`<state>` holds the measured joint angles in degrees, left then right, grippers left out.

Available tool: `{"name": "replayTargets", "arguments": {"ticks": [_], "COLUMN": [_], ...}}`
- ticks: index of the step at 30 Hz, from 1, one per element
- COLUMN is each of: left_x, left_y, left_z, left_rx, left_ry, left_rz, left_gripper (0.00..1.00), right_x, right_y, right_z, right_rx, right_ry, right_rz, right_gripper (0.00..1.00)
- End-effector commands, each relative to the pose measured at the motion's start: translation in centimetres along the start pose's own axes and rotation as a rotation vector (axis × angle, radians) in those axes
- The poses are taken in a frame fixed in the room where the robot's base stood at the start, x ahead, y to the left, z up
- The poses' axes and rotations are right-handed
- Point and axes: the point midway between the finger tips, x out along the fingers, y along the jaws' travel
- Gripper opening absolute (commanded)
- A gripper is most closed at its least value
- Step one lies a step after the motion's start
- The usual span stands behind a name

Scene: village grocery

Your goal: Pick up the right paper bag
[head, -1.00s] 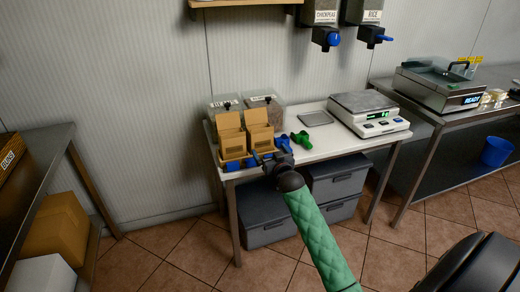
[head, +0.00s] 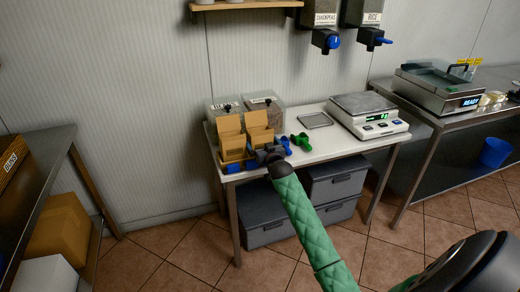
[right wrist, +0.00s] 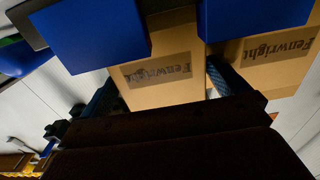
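Two brown paper bags stand side by side at the left front of the white table, the left bag (head: 231,137) and the right bag (head: 259,129). Both bags bear a "Fenwright" label in the right wrist view, the right bag (right wrist: 165,92) in the middle and the left bag (right wrist: 280,72) at the right. My right gripper (head: 263,152) is low in front of the right bag. In the wrist view its dark fingers (right wrist: 160,90) are apart, one at each side of that bag; contact is unclear. My left gripper is out of view.
Blue blocks (right wrist: 90,35) are by the bags' lower ends. Blue and green scoops (head: 301,140) lie just right of the right bag. Clear bins (head: 266,108) stand behind, a scale (head: 365,112) at the right. Grey boxes (head: 334,185) are below the table.

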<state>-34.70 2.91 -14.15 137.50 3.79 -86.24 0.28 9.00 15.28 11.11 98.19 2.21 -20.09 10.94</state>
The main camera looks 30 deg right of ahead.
Motion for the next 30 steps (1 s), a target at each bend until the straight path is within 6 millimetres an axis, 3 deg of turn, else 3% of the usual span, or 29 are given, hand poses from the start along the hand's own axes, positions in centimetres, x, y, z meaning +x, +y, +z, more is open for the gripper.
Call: {"name": "replayTargets", "arguments": {"ticks": [1, 5, 16, 23, 30], "left_x": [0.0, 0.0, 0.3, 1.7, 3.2], "left_y": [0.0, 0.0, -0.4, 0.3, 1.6], "left_z": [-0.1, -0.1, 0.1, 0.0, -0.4], "left_rx": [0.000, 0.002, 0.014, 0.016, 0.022], "left_ry": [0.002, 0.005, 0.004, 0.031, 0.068], "left_rz": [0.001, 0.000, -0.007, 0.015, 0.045], "left_gripper": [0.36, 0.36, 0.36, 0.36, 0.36], "right_x": [0.0, 0.0, 0.0, 0.0, -2.5], "right_y": [0.0, 0.0, 0.0, 0.0, 5.0], "right_z": [0.0, 0.0, -0.6, -4.4, -7.1], "right_rx": [0.000, 0.000, 0.000, -0.002, -0.006], "right_ry": [0.000, 0.000, 0.002, 0.005, 0.001], "right_rz": [0.000, 0.000, 0.000, 0.000, 0.000], "right_gripper": [0.92, 0.69, 0.69, 0.69, 0.69]}}
